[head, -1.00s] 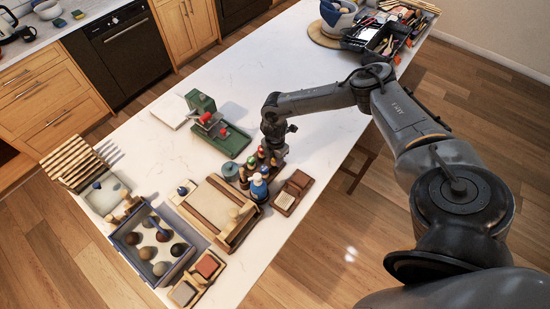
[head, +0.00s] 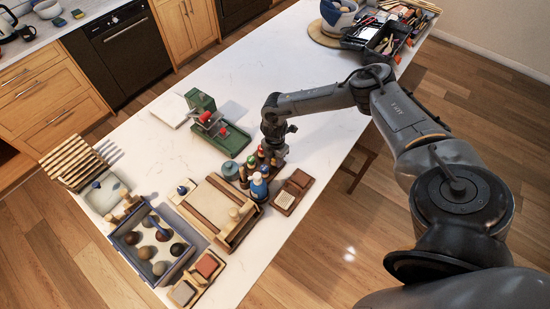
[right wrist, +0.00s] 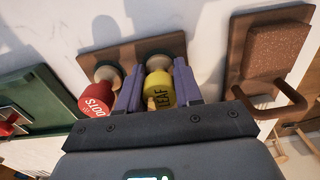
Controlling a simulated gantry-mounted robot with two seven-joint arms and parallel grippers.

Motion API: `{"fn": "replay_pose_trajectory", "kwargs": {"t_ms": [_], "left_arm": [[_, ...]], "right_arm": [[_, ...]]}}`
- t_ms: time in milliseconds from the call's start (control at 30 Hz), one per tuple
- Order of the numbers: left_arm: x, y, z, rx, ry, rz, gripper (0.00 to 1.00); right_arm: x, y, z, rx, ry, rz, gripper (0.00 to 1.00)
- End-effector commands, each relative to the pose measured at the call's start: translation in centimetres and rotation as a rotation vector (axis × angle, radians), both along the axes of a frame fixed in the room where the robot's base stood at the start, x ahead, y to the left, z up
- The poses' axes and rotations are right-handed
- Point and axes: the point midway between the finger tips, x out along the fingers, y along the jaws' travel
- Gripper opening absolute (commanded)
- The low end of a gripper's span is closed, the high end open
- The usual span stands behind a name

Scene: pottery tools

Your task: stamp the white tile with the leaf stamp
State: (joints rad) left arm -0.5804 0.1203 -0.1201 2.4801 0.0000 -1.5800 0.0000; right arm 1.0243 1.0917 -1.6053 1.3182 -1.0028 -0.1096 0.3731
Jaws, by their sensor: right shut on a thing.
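The leaf stamp (right wrist: 159,88) has a yellow head marked LEAF and a pale wooden part. In the right wrist view it sits between the two purple fingers of my right gripper (right wrist: 157,78), which is shut on it. It is at a brown wooden board (right wrist: 119,56); I cannot tell whether it is lifted clear. In the head view my right gripper (head: 275,152) is over the row of stamps and hides much of it. A flat white slab (head: 170,110), which looks like the white tile, lies at the counter's far left edge. My left gripper is not in view.
A red stamp (right wrist: 97,98) marked DOTS stands close beside the leaf stamp. A green press (head: 232,141) stands between the slab and my gripper. A blue bottle (head: 259,187) and a brown board with a pale pad (head: 285,201) are near.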

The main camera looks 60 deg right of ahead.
Motion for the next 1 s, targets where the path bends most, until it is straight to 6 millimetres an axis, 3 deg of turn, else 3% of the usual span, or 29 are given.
{"fn": "replay_pose_trajectory", "kwargs": {"t_ms": [33, 67, 233, 667, 1000], "left_arm": [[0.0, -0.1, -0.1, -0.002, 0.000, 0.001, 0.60], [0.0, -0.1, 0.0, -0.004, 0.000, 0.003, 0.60], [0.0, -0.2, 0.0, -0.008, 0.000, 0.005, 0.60], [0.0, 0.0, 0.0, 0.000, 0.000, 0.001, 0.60], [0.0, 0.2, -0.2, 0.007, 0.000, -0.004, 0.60]], "right_arm": [[0.0, 0.0, -0.1, 0.000, 0.000, 0.000, 0.04], [0.0, 0.0, -0.1, 0.000, 0.000, 0.000, 0.38], [0.0, 0.0, -0.1, 0.000, 0.000, 0.000, 0.64], [0.0, 0.0, 0.7, 0.001, -0.001, -0.002, 0.64], [0.1, 0.0, 5.9, 0.000, -0.004, 0.000, 0.64]]}}
